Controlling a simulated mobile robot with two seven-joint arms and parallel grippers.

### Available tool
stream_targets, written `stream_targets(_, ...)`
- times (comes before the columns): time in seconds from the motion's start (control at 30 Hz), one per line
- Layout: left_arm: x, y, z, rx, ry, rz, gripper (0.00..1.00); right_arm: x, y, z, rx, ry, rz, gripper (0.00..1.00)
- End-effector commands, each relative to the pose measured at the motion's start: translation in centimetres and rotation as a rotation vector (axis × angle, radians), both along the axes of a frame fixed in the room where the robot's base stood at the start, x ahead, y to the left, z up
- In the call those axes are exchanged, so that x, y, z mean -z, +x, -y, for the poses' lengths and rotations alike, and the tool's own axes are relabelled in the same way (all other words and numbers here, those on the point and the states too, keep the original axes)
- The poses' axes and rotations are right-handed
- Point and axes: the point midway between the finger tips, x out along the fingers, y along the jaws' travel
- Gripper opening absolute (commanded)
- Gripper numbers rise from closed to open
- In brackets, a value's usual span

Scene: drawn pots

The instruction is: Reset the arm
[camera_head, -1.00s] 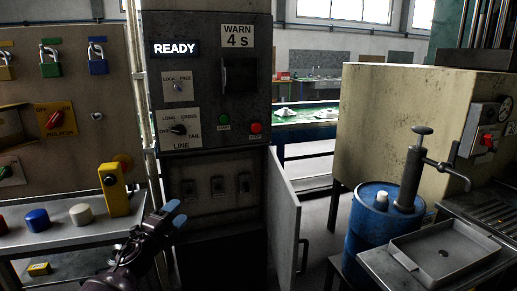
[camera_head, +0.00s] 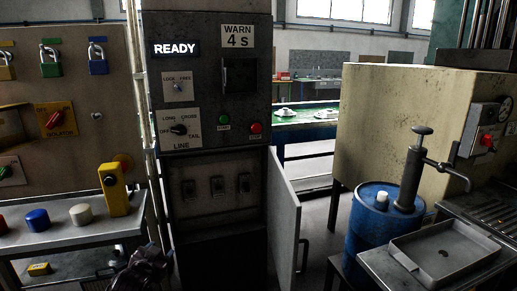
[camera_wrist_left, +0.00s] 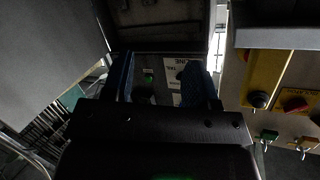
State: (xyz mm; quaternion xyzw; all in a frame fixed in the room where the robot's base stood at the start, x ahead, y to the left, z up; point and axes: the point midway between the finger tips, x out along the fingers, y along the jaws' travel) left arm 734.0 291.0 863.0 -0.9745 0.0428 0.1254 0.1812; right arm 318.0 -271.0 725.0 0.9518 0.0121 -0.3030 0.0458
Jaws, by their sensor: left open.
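My left gripper (camera_head: 150,262) is low in the head view, dark and partly blurred, in front of the lower part of the grey control cabinet (camera_head: 225,240). Its blue fingers show apart and empty in the left wrist view (camera_wrist_left: 158,80), with the cabinet's panel beyond them. The gripper touches nothing that I can make out. My right gripper is in neither view. The cabinet has a lit READY sign (camera_head: 175,49), a WARN 4 S plate (camera_head: 238,36) and a LINE selector knob (camera_head: 180,129). Its lower door (camera_head: 285,220) stands open, showing several switches.
A shelf (camera_head: 75,240) at left bears red, blue and cream buttons and a yellow control box (camera_head: 114,190). Padlocks hang on the board above. A blue drum (camera_head: 375,225) with a pump and a grey tray (camera_head: 445,252) stand at right. Floor shows between cabinet and drum.

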Motion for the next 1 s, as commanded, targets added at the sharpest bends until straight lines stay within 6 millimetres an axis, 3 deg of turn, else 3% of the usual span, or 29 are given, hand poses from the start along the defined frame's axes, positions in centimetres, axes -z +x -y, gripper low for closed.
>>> stream_targets(0.27,6.8,-8.9,0.5,-0.005,-0.046,-0.088,0.53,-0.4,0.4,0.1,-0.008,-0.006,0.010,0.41)
stream_targets(0.5,11.5,-18.8,0.9,-0.027,-0.102,-0.174,0.53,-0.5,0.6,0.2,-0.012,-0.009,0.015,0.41)
stream_targets(0.73,13.8,-28.3,1.4,-0.066,-0.158,-0.250,0.53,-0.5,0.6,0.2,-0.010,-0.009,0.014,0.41)
stream_targets(0.9,14.2,-34.8,1.7,-0.104,-0.195,-0.300,0.53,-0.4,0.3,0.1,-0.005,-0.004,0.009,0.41)
stream_targets(1.0,14.0,-37.7,1.7,-0.125,-0.212,-0.322,0.53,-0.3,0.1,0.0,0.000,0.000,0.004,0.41)
